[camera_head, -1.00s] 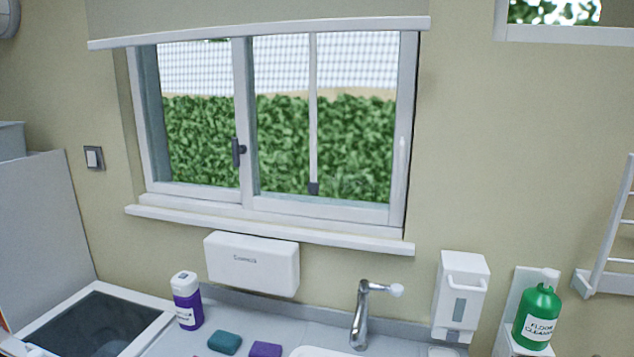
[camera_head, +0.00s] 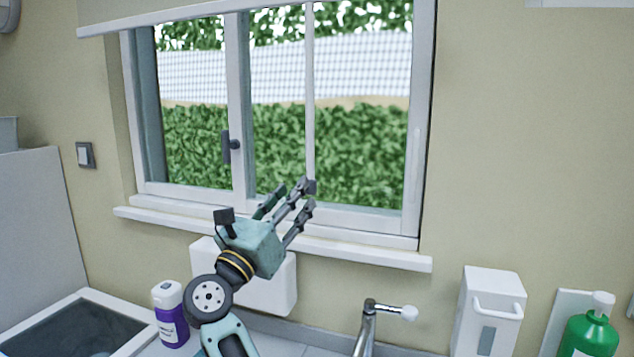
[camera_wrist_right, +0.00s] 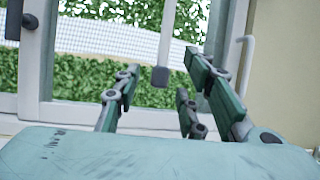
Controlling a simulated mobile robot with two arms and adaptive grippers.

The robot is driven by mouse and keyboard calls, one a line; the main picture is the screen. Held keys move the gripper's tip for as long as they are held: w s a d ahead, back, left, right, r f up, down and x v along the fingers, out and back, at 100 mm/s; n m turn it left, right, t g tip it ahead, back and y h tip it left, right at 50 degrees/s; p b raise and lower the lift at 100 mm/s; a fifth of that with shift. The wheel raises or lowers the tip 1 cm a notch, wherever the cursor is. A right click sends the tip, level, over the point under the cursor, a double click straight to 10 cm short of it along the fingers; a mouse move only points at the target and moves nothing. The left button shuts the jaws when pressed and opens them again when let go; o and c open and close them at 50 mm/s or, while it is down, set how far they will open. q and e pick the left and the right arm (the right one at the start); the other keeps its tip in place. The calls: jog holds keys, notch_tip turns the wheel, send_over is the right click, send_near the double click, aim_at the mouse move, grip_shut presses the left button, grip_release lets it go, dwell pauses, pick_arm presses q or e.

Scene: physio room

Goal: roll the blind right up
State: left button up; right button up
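The pale blind (camera_head: 150,8) hangs part-way over the window, its white bottom bar showing at the top left of the head view. Its right part is cut off. A light pull cord (camera_head: 310,90) hangs in front of the pane and ends in a dark grey weight (camera_head: 312,187). In the wrist view the weight (camera_wrist_right: 160,77) shows beyond and between the spread fingers. My right gripper (camera_head: 268,203) is open and empty in front of the sill, fingers pointing up and right near the weight. Whether a finger touches it cannot be told. My left gripper is out of view.
The window sill (camera_head: 380,258) runs behind my right gripper. A towel dispenser (camera_head: 278,290), purple bottle (camera_head: 170,315), tap (camera_head: 370,325), soap dispenser (camera_head: 490,310) and green bottle (camera_head: 588,335) are below. A window handle (camera_head: 227,147) sticks out at left.

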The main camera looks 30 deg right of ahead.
aim_at(310, 176)
jog(key=shift+m, duration=0.3)
jog(key=p+x, duration=0.3)
jog(key=x, duration=0.4)
jog(key=shift+d+p, duration=0.35)
jog(key=shift+d, duration=0.15)
jog(key=shift+g, duration=0.4)
jog(key=shift+c, duration=0.5)
grip_shut()
